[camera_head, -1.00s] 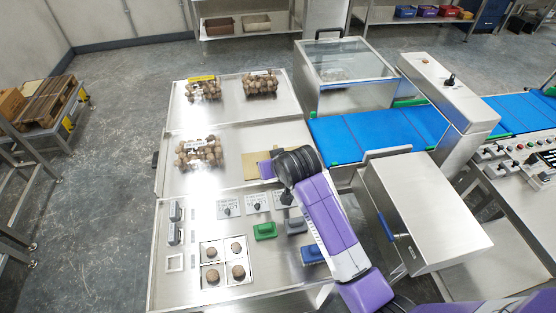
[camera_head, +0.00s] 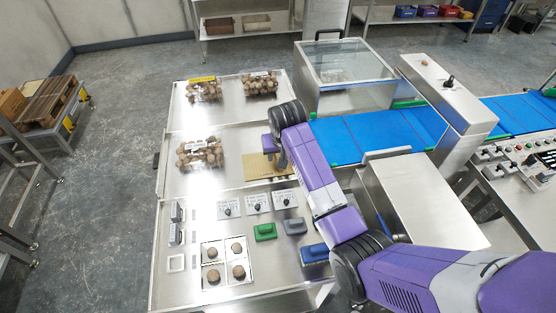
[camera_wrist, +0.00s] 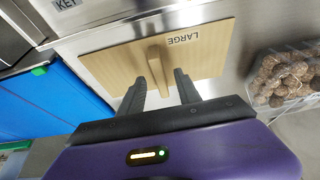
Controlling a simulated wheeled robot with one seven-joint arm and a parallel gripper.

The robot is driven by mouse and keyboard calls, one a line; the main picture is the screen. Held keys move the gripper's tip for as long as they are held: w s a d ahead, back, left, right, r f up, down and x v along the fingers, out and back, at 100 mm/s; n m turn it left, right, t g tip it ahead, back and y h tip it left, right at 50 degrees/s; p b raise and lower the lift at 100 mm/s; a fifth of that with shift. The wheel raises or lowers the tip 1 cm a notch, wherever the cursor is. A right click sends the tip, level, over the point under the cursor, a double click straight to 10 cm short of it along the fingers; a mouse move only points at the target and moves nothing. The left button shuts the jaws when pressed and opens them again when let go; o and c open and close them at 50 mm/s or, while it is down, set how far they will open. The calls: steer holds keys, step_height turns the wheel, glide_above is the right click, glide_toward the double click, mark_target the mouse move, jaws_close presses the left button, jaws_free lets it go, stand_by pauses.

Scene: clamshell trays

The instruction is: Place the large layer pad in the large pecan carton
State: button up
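The large layer pad (camera_wrist: 120,65) is a flat tan board marked LARGE with an upright tan grip bar; it lies on the steel table and also shows in the head view (camera_head: 257,167), partly hidden by my arm. My gripper (camera_wrist: 161,76) is open, its black fingers pointing at the pad with the grip bar between or just beyond their tips. I cannot tell if they touch it. Clear cartons of brown nuts stand at the back left (camera_head: 204,90), back middle (camera_head: 260,84) and left of the pad (camera_head: 199,154). Their labels are too small to read, so I cannot tell which is the large pecan carton.
A blue conveyor (camera_head: 385,133) runs right of the pad. A clear-topped steel box (camera_head: 345,65) stands behind it. Green (camera_head: 265,231), grey and blue blocks and a panel with round brown pieces lie nearer me. Bare steel surrounds the left carton.

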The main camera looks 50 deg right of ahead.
steer(key=shift+x, duration=1.25)
steer(key=shift+c, duration=0.4)
jaws_close()
steer(key=shift+r, duration=0.1)
